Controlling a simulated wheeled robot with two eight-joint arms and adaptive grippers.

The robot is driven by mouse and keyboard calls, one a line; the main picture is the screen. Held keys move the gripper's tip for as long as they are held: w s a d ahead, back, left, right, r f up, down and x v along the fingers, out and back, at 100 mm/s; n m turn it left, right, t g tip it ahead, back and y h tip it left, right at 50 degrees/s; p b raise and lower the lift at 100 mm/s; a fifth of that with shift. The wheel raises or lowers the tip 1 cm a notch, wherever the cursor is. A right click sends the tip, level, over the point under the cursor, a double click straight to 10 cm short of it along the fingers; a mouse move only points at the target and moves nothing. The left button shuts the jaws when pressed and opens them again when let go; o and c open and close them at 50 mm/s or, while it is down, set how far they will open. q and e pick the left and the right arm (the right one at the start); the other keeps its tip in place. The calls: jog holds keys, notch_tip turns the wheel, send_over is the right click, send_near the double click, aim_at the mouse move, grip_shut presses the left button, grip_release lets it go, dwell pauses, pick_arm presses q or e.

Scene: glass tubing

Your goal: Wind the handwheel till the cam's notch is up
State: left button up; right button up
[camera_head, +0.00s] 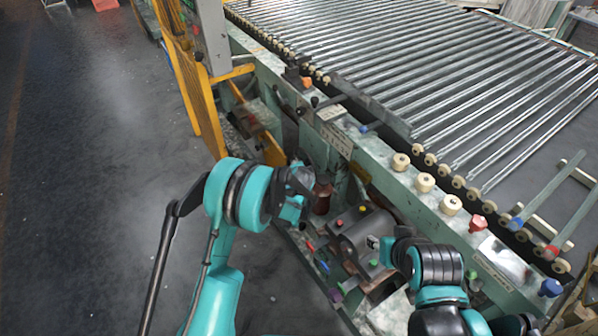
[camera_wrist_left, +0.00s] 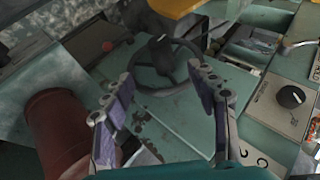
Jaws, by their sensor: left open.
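In the left wrist view a dark handwheel (camera_wrist_left: 184,83) with spokes and a black knob (camera_wrist_left: 157,42) sits on a worn green plate. My left gripper (camera_wrist_left: 160,72) is open, its two fingers on either side of the near part of the wheel; I cannot tell whether they touch it. In the head view my left gripper (camera_head: 298,194) is over the green frame, and I cannot make out the handwheel there. My right gripper (camera_head: 384,250) is low over the machine's near side, its fingers unclear. I cannot identify the cam or its notch in either view.
A red-brown cylinder (camera_wrist_left: 75,125) stands left of the fingers. A panel with a black dial knob (camera_wrist_left: 290,96) is at the right. The long roller bed (camera_head: 420,70) fills the upper right, yellow guards (camera_head: 190,85) stand at upper left, and open floor (camera_head: 100,180) lies left.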

pick_arm(q)
jog(key=w+a+n+g+h+p, duration=0.2)
jog(key=w+a+g+h+p, duration=0.15)
jog(key=w+g, duration=0.3)
jog(key=shift+t, duration=0.35)
jog(key=b+x, duration=0.3)
jog(key=x, duration=0.5)
jog(key=shift+w+d+f+b, duration=0.25)
jog(key=shift+b, duration=0.05)
grip_shut()
